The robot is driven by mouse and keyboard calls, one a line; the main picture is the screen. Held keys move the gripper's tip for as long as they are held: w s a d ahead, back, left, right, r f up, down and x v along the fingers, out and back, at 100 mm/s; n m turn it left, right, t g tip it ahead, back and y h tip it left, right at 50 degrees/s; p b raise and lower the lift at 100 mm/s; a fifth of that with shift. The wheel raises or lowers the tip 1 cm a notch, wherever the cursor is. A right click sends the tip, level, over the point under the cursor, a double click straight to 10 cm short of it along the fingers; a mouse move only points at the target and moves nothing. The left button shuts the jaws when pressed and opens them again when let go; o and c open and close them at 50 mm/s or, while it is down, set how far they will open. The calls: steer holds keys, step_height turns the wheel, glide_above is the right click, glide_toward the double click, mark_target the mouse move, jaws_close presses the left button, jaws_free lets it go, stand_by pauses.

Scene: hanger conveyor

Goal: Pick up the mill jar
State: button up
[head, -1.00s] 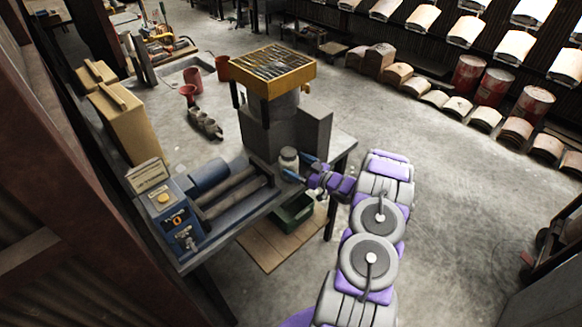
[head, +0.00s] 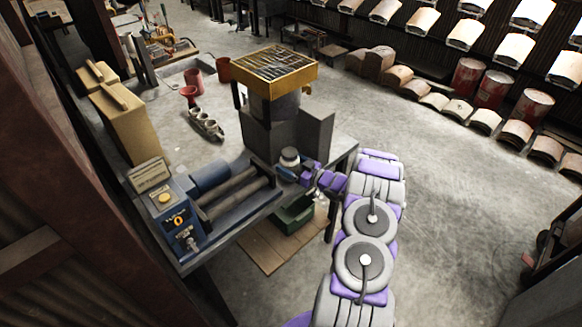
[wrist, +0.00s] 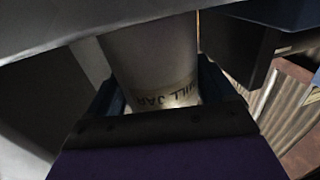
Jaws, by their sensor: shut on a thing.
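The mill jar (head: 290,157) is a small pale jar with a dark band below its lid, upright on the workbench by the rollers in the head view. In the wrist view the white jar (wrist: 155,60) fills the middle, with lettering reading "MILL JAR" on a label near its lower part. My gripper (head: 290,172) reaches in from the right, and its blue fingers are shut around the jar. In the wrist view the fingers of my gripper (wrist: 160,95) lie on both sides of the jar. The jar's base is hidden, so I cannot tell whether it touches the bench.
A roller machine with a blue control box (head: 170,215) stands left of the jar. A grey block with a yellow-framed grate (head: 273,72) rises behind it. A green bin (head: 294,218) sits below the bench on a wooden board (head: 262,252). Open floor lies to the right.

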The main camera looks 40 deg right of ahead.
mark_target(295, 159)
steer(key=shift+a, duration=0.2)
steer(key=c, duration=0.5)
steer(key=shift+d, duration=0.25)
steer(key=shift+c, duration=0.4)
steer(key=shift+r, duration=0.1)
steer(key=shift+r, duration=0.15)
steer(key=r, duration=0.1)
steer(key=r+p, duration=0.1)
steer(key=r, duration=0.1)
steer(key=shift+s+a+r, duration=0.1)
steer(key=shift+s+r, duration=0.15)
steer(key=shift+s, duration=0.1)
steer(key=s+a+p, duration=0.1)
steer(key=s+a, duration=0.1)
steer(key=s, duration=0.5)
steer(key=s+a+r+p, duration=0.1)
steer(key=s, duration=0.7)
steer(key=shift+a, duration=0.35)
steer(key=shift+w+r, duration=0.1)
steer(key=shift+w, duration=0.05)
